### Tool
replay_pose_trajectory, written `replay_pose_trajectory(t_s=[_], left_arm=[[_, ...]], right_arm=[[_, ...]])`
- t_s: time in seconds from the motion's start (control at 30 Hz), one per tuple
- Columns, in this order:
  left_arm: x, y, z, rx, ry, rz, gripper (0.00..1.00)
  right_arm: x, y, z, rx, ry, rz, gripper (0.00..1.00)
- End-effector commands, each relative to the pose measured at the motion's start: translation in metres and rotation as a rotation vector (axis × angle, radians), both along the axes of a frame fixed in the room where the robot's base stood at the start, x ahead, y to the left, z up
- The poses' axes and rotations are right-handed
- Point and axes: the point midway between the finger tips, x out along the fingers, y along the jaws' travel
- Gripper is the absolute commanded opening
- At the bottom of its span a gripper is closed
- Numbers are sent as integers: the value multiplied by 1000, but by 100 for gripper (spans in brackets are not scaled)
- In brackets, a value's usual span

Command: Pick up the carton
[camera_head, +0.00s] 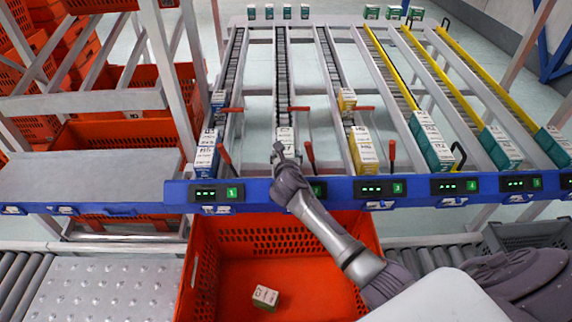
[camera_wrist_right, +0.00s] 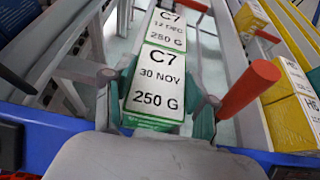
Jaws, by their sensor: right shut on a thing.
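A white carton with green edges, marked C7, 30 NOV and 250 G (camera_wrist_right: 155,82), is at the front of the second lane. My right gripper (camera_head: 279,152) reaches over the blue front rail at that lane. In the right wrist view its teal-padded fingers (camera_wrist_right: 160,100) are shut on this carton, one on each side. Another C7 carton, marked 250 G (camera_wrist_right: 170,27), stands directly behind it. In the head view the gripper partly hides the lane's white cartons (camera_head: 285,135). My left gripper is not in view.
Red levers (camera_wrist_right: 248,88) stand beside the lane. Blue-white cartons (camera_head: 205,158) are in the lane to the left, yellow cartons (camera_head: 362,150) to the right. An orange tote (camera_head: 310,285) below the blue rail (camera_head: 420,188) holds one small carton (camera_head: 265,298) and is otherwise empty.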

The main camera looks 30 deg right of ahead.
Motion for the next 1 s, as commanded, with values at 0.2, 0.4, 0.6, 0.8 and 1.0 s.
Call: replay_pose_trajectory(t_s=[0.2, 0.4, 0.6, 0.8, 1.0], left_arm=[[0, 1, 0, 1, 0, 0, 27], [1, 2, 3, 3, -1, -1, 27], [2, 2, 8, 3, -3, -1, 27], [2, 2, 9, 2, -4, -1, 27], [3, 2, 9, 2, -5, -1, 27]], right_arm=[[0, 0, 1, -1, -2, 0, 12], [1, 0, 19, -1, -6, 1, 12], [1, 0, 60, -2, -7, 2, 12], [1, 0, 91, -2, -6, 1, 12], [0, 0, 101, -1, -2, 1, 12]])
